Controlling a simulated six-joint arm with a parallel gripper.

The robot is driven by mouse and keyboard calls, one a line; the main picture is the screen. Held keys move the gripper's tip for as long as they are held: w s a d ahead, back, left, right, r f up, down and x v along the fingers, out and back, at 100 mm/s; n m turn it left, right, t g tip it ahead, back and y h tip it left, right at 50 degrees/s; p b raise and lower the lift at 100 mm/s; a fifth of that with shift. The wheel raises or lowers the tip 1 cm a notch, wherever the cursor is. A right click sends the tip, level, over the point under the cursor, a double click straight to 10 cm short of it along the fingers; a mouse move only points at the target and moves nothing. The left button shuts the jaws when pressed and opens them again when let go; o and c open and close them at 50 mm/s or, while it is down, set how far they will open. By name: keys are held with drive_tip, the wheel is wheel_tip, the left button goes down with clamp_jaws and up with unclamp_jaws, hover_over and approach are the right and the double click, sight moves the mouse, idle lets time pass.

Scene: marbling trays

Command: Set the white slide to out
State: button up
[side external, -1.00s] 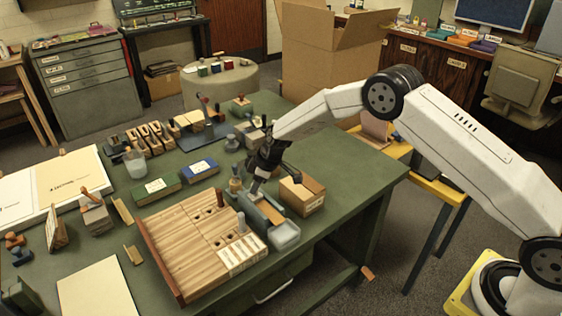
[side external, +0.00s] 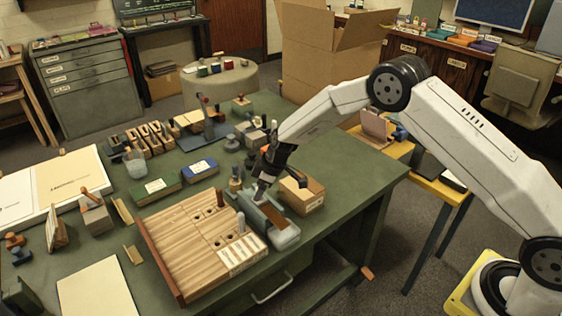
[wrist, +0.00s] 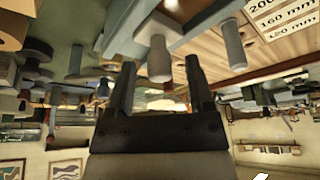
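My gripper (side external: 264,190) points down at the back end of a blue-grey tray-like block (side external: 284,238) at the table's front right. In the wrist view my gripper (wrist: 158,85) is open, its two dark fingers apart. A pale grey, cylinder-like knob (wrist: 158,60) shows between and beyond the fingers; I cannot tell whether they touch it. No part is clearly readable as a white slide, and its position cannot be told. The gripper hides part of the block in the side view.
Left of the block lies a slatted wooden board (side external: 185,250) with a grey peg (side external: 241,222), a brown peg (side external: 220,197) and a white label plate (side external: 238,258). A wooden box (side external: 305,195) stands close on the right. The table's right end is clear.

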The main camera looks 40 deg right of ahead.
sight(271, 201)
drive_tip(key=v, duration=0.7)
drive_tip(key=shift+r, duration=0.35)
drive_tip(key=shift+s+d, duration=0.1)
drive_tip(key=shift+s, duration=0.05)
idle(0.3)
drive_tip(key=s+d+r+m+h, duration=0.1)
drive_tip(key=s+d+r+m, duration=0.1)
drive_tip(key=s, duration=0.7)
drive_tip(key=s+d+r+m+h, duration=0.1)
drive_tip(key=s+m, duration=0.3)
drive_tip(key=s, duration=0.6)
drive_tip(key=s+d+r+m+h, duration=0.1)
drive_tip(key=s+d+r+m, duration=0.2)
drive_tip(key=s, duration=0.7)
drive_tip(key=shift+g, duration=0.3)
